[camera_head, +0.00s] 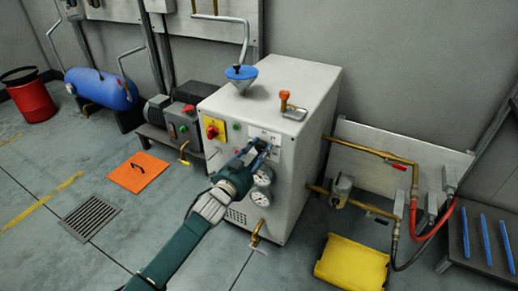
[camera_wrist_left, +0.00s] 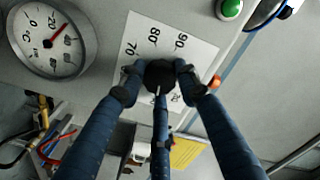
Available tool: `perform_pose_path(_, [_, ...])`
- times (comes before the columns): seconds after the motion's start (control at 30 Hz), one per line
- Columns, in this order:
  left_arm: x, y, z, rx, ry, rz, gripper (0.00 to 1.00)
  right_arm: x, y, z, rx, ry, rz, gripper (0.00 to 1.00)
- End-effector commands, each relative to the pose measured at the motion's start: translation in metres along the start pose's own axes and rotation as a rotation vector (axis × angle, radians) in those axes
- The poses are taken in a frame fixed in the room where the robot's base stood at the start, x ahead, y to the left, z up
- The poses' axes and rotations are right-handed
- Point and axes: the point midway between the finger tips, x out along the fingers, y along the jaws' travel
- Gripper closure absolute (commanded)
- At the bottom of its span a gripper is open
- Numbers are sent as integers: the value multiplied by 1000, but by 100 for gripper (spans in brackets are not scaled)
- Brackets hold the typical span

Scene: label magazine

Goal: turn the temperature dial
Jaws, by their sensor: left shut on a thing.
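The temperature dial (camera_wrist_left: 160,74) is a black round knob with a short white mark. It sits on a white scale plate (camera_wrist_left: 150,30) printed with 70, 80 and 90; other numbers are partly covered. My left gripper (camera_head: 259,151) reaches the front of the white cabinet (camera_head: 283,85) at its upper panel. In the left wrist view its dark blue fingers close around the knob from the sides and below, shut on it. In the head view the gripper hides the knob. My right gripper is in neither view.
A gauge (camera_wrist_left: 52,38) with a red needle is beside the scale plate. A green button (camera_wrist_left: 230,8) is near the plate. Brass pipes (camera_head: 370,152) run right of the cabinet. A yellow bin (camera_head: 352,262) and orange mat (camera_head: 138,173) lie on the floor.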

Motion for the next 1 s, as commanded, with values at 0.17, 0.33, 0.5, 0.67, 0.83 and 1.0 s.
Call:
perform_pose_path(0.17, [1,-3,-7,47,14,-6,94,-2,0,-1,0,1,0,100])
perform_pose_path(0.33, [1,-3,-7,63,15,-6,94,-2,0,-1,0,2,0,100])
perform_pose_path(0.5, [1,-3,-7,65,15,-5,94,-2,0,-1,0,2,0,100])
perform_pose_path(0.67, [2,-2,-8,65,15,-5,94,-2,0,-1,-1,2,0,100])
perform_pose_path(0.83, [1,-2,-6,64,13,-4,49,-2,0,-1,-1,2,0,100])
perform_pose_path(1.0, [1,-1,-4,64,8,-2,49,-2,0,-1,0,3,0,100])
